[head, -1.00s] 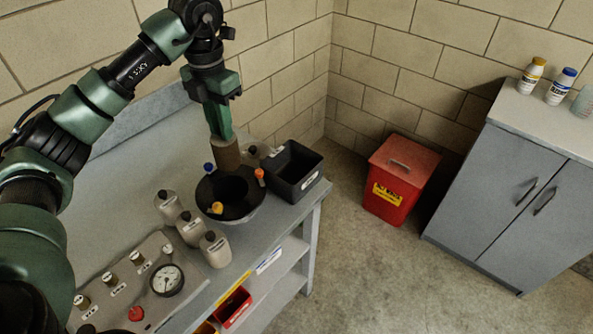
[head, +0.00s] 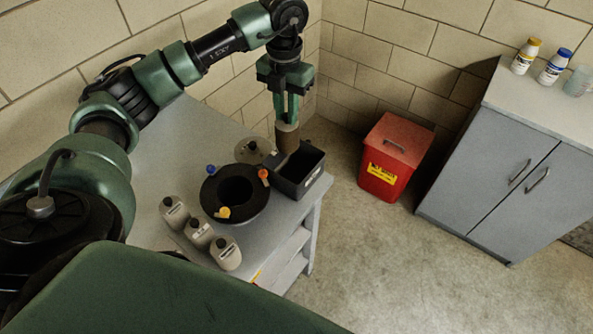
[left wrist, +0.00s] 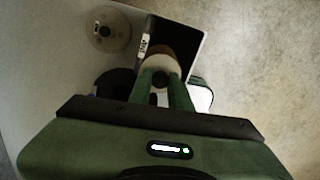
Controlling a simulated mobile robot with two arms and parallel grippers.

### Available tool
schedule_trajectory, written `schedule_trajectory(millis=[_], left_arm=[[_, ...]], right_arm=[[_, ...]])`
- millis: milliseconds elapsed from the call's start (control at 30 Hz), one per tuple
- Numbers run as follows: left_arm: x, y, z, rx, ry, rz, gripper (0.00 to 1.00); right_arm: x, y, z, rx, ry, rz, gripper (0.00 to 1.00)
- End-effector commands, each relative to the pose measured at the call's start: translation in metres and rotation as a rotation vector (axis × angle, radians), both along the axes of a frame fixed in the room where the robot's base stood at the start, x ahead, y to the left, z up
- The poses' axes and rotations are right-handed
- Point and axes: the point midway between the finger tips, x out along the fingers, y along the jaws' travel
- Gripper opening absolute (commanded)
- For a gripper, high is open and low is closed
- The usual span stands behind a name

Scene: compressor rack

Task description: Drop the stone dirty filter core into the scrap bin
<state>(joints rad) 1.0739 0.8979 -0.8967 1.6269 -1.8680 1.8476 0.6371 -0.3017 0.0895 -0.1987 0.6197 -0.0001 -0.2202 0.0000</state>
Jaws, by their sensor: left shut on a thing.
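My left gripper (head: 287,117) is shut on the stone dirty filter core (head: 287,139), a brown cylinder with a pale top that hangs upright below the fingers. The core is at the back left of the black open bin (head: 312,172), overlapping its rim in the head view; I cannot tell how far above it is. In the left wrist view the fingers (left wrist: 160,82) grip the core's pale end (left wrist: 158,66), with the bin (left wrist: 190,40) around and beyond it. The bin has a white label too small to read. My right gripper is not in view.
A black round housing (head: 262,203) with coloured knobs stands left of the bin, with a pale disc (head: 254,150) behind it. Several grey bottles (head: 199,233) stand in front. A red lidded container (head: 379,182) is on the floor, near a grey cabinet (head: 490,185).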

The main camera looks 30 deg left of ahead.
Motion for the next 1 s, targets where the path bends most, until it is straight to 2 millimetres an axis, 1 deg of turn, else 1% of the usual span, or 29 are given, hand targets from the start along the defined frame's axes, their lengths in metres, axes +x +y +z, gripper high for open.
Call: schedule_trajectory(millis=[33,200,533,567,600,633,900,1000], left_arm=[[0.0,0.0,-0.011,0.0,0.0,0.0,0.0],[0.0,0.0,-0.026,0.001,0.0,0.0,0.0],[0.0,0.0,-0.027,0.0,-0.001,-0.001,0.0],[0.0,0.0,-0.027,0.0,-0.001,-0.001,0.28],[0.0,0.0,-0.027,0.0,-0.001,-0.001,0.39],[0.0,0.0,-0.027,0.0,-0.001,-0.001,0.45],[0.0,0.0,-0.028,0.001,0.001,-0.001,0.45],[0.0,0.0,-0.025,0.0,0.0,-0.001,0.45]], right_arm=[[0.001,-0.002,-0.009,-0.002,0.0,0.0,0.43],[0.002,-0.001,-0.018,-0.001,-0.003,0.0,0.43],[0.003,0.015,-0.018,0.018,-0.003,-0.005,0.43],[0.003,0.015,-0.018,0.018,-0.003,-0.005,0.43],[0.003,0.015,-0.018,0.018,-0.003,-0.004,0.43],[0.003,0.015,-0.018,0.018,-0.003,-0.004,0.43],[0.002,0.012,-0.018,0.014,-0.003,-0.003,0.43],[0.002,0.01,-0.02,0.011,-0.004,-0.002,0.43]])
